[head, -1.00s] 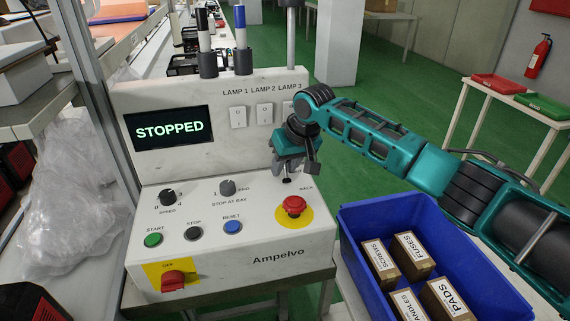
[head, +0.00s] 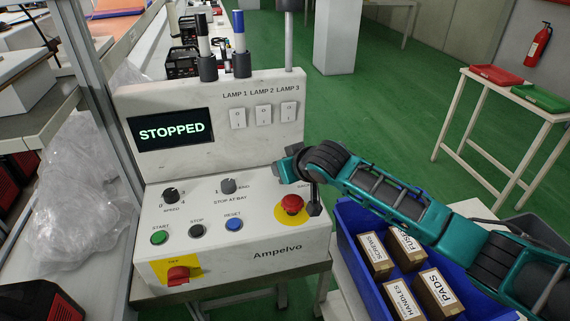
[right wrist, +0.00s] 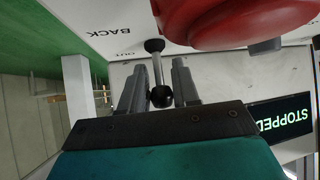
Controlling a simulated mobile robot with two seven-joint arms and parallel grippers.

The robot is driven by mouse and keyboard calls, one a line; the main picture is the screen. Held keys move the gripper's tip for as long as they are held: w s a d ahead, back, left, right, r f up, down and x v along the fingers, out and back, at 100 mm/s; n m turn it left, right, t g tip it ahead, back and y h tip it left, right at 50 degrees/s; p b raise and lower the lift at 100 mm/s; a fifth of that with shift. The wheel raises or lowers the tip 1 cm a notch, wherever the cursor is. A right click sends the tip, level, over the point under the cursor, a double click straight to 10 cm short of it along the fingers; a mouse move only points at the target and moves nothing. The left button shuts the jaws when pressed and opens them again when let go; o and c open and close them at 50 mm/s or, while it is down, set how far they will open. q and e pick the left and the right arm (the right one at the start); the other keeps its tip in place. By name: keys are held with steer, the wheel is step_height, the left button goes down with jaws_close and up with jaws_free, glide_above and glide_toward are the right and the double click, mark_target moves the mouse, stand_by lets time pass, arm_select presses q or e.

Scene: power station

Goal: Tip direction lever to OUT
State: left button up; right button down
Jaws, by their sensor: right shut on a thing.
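The direction lever (right wrist: 157,75) is a thin metal rod with a dark ball at its end, standing out from the pale panel in the right wrist view. My right gripper (right wrist: 158,63) has a finger on either side of the rod and is shut on it; the ball sits close to the palm. BACK (right wrist: 110,32) is printed on the panel beside the lever. In the head view my right arm's end covers most of the lever area, just above and right of the red mushroom button (head: 292,204). My left gripper is not in view.
The red button shows large and very close to the fingers in the right wrist view (right wrist: 230,18). The display (head: 170,130) reads STOPPED. A blue crate (head: 357,262) with labelled boxes stands right of the console, below my right arm. Lamp switches (head: 263,114) are on the upright panel.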

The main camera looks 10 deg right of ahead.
steer(key=shift+s+t, duration=0.2)
steer(key=shift+t, duration=0.3)
steer(key=c, duration=0.9)
jaws_free()
steer(key=shift+s, duration=0.1)
steer(key=v, duration=1.2)
steer(key=shift+s+d+r, duration=0.2)
steer(key=shift+s, duration=0.1)
